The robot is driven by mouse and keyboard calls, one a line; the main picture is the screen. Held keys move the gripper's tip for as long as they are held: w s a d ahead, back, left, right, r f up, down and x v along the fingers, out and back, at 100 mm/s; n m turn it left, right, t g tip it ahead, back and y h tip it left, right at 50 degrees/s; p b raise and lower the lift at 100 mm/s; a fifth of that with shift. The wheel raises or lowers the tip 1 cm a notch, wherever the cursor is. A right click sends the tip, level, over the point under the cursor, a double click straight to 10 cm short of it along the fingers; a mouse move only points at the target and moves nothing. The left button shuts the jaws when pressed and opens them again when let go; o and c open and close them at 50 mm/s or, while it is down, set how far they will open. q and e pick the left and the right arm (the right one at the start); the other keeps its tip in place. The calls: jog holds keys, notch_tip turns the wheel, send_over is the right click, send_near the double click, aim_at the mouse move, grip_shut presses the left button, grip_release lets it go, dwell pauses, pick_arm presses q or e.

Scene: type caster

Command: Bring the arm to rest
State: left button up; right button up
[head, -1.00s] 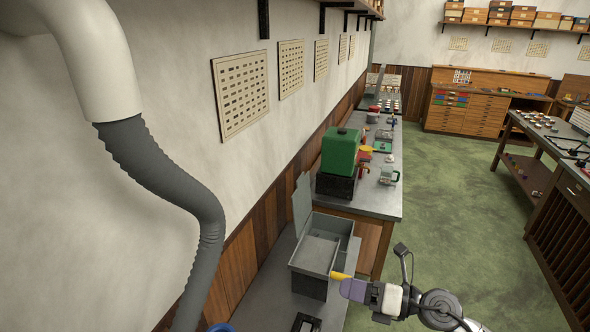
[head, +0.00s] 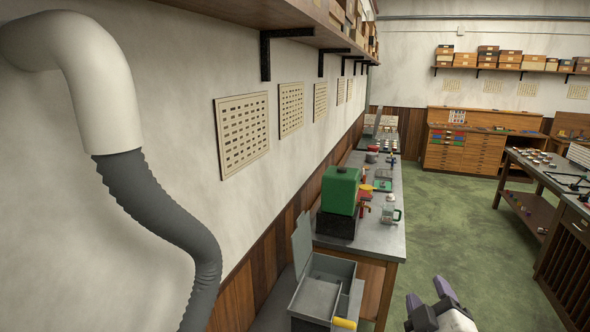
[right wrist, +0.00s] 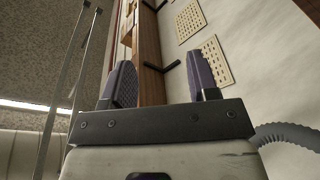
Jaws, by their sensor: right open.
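My right gripper (head: 428,300) is at the bottom right of the head view, over the floor to the right of the bench. Its two purple-padded fingers stand apart and it is empty. In the right wrist view the fingers (right wrist: 164,85) are also apart, with only wall, shelf and ceiling behind them. A grey metal box (head: 325,283) with its lid raised stands on the near bench. A yellow handle (head: 345,323) lies at its front right edge, apart from the gripper. My left gripper is not in view.
A green machine (head: 340,190) and a glass jug (head: 391,215) stand on the long bench (head: 385,243) along the wall. A grey hose (head: 165,215) hangs at the left. The green floor (head: 450,225) is open between the bench and the right table (head: 560,190).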

pick_arm(q)
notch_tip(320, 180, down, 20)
jog(key=b, duration=1.9)
pick_arm(e)
jog(key=s+a+f+m+g+y, duration=0.15)
jog(key=s+f+g, duration=0.35)
jog(key=s+f, duration=1.05)
jog(key=s+f+m+g+y, duration=0.1)
jog(key=s+f+m+g, duration=0.4)
jog(key=f, duration=1.8)
jog(key=s+a+f+g+y, duration=0.1)
jog(key=s+f+g, duration=0.4)
jog(key=s+f, duration=1.2)
pick_arm(q)
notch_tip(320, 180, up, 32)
jog(key=p, duration=3.1)
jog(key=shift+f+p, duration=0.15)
jog(key=shift+p, duration=0.25)
pick_arm(e)
notch_tip(320, 180, up, 30)
jog(key=w, duration=0.1)
jog(key=shift+w, duration=0.15)
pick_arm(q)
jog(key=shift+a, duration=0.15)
pick_arm(e)
jog(key=shift+d, duration=0.1)
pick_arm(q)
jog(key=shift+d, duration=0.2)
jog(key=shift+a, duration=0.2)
